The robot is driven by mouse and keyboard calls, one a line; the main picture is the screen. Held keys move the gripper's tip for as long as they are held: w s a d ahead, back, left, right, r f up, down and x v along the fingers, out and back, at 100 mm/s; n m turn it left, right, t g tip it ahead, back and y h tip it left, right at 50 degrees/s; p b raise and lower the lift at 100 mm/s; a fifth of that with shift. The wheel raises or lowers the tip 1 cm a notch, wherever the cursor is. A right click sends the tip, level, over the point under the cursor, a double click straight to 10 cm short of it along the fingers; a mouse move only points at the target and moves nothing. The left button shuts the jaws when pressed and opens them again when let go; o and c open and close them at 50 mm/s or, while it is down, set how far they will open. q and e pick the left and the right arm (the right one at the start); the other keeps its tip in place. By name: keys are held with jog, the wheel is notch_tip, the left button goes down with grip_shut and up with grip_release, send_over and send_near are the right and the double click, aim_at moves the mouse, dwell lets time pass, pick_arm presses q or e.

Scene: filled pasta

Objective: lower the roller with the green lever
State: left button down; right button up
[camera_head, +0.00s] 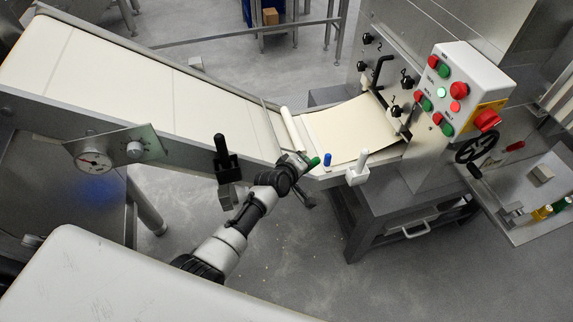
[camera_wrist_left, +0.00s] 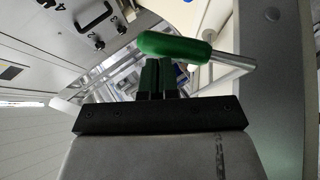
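The green lever (camera_head: 313,163) sticks out from the near side of the belt machine, at the bend between the sloping belt and the flat part. Its green handle (camera_wrist_left: 175,46) lies across the top of the left wrist view, with a metal rod on its right. My left gripper (camera_head: 302,161) is at the lever. In the left wrist view its fingers (camera_wrist_left: 157,78) are close together, with their tips at the handle's underside. The handle hides the very tips. The white roller (camera_head: 291,129) lies across the belt just behind the lever. My right gripper is not in view.
A white handle (camera_head: 357,168) and a black handle (camera_head: 223,158) stand on either side along the machine's edge. A control box (camera_head: 461,92) with red and green buttons stands at the right. Open floor lies in front.

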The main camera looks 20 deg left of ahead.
pick_arm(q)
jog(key=shift+d, duration=0.3)
dwell(0.4)
jog(key=shift+r, duration=0.1)
